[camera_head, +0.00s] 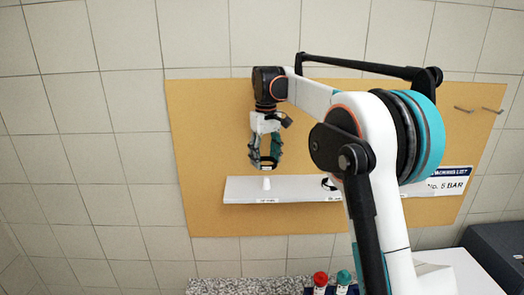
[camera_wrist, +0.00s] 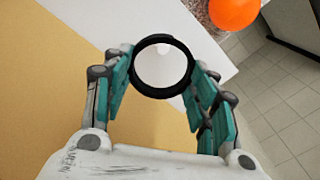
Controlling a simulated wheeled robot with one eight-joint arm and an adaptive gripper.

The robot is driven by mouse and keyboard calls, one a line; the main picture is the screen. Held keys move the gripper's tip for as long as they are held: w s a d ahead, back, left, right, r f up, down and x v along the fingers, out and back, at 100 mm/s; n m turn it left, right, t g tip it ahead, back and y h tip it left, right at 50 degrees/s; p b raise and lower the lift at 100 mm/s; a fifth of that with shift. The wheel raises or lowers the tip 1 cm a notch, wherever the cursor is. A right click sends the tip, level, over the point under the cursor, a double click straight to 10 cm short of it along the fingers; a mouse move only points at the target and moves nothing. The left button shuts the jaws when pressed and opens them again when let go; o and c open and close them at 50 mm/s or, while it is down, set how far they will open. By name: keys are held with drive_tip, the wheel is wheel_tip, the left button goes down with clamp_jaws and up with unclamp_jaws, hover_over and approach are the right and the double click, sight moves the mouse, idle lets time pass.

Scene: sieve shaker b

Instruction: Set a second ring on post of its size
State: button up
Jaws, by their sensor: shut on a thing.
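My gripper (camera_head: 265,164) hangs above the left part of a white shelf (camera_head: 295,194) on the wall board. In the wrist view its teal fingers (camera_wrist: 161,75) are shut on a black ring (camera_wrist: 162,93), one finger at each side. A white post (camera_head: 266,184) stands on the shelf just below my gripper. Through the ring's opening a pale post top (camera_wrist: 165,52) shows near the upper middle. The ring appears above the post; the exact gap cannot be told. Another dark ring-like thing (camera_head: 327,184) is on the shelf to the right, partly hidden by my arm.
The tan board (camera_head: 205,150) carries two pegs (camera_head: 463,109) and a sign (camera_head: 452,183) at the right. Bottles with red (camera_head: 320,279) and teal caps (camera_head: 344,276) stand on a speckled counter (camera_head: 235,286) below. An orange round thing (camera_wrist: 234,10) shows in the wrist view.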

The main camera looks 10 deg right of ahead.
sight(266, 178)
drive_tip(key=shift+s+r, duration=0.2)
drive_tip(key=shift+s, duration=0.2)
drive_tip(key=shift+w+f, duration=0.25)
drive_tip(key=shift+f, duration=0.15)
drive_tip(key=shift+s+f+b, duration=0.2)
drive_tip(key=shift+f+b, duration=0.6)
drive_tip(key=shift+w+f+b, duration=0.1)
drive_tip(key=shift+f+b, duration=0.95)
drive_tip(key=shift+f, duration=0.75)
drive_tip(key=shift+f+b, duration=1)
drive_tip(key=shift+f, duration=0.35)
drive_tip(key=o, duration=0.9)
drive_tip(key=shift+c, duration=0.2)
drive_tip(key=shift+r, duration=0.1)
wheel_tip(266, 178, up, 12)
